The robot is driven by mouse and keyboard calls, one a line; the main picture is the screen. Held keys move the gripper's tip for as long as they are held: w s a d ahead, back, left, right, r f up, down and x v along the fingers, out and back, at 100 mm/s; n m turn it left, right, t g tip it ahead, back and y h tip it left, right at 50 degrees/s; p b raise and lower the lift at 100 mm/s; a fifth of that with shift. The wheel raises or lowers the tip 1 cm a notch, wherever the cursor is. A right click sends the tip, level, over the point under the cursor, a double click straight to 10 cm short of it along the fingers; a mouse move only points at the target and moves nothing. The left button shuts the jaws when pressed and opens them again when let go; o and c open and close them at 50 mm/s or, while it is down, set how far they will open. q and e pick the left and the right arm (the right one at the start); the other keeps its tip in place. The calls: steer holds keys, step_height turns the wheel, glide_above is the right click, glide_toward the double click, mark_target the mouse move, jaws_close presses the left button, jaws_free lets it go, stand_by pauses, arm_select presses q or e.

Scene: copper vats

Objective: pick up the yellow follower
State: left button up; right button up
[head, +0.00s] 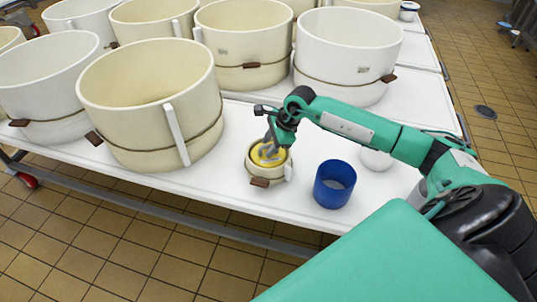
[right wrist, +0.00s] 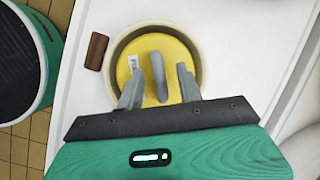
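The yellow follower (right wrist: 146,52) is a round yellow disc with a grey upright handle (right wrist: 158,77) and a small white label. It sits inside a small cream round mould (right wrist: 197,50) on the white table; the head view also shows the follower (head: 262,160) in the mould (head: 268,174). My right gripper (right wrist: 159,88) is over the disc with its fingers apart. The handle stands between the two fingers, with a gap on each side. In the head view the right gripper (head: 270,146) reaches down to the follower and partly hides it. My left gripper is not in view.
A blue cup (head: 335,185) stands right of the mould, with a white round thing (head: 377,159) behind it. Large cream tubs (head: 150,120) crowd the left and back of the white table (head: 215,178). A brown block (right wrist: 96,51) sits at the mould's side.

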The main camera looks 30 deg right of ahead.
steer(key=c, duration=0.7)
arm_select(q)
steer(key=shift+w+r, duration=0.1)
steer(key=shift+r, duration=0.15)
arm_select(e)
steer(key=shift+r, duration=0.15)
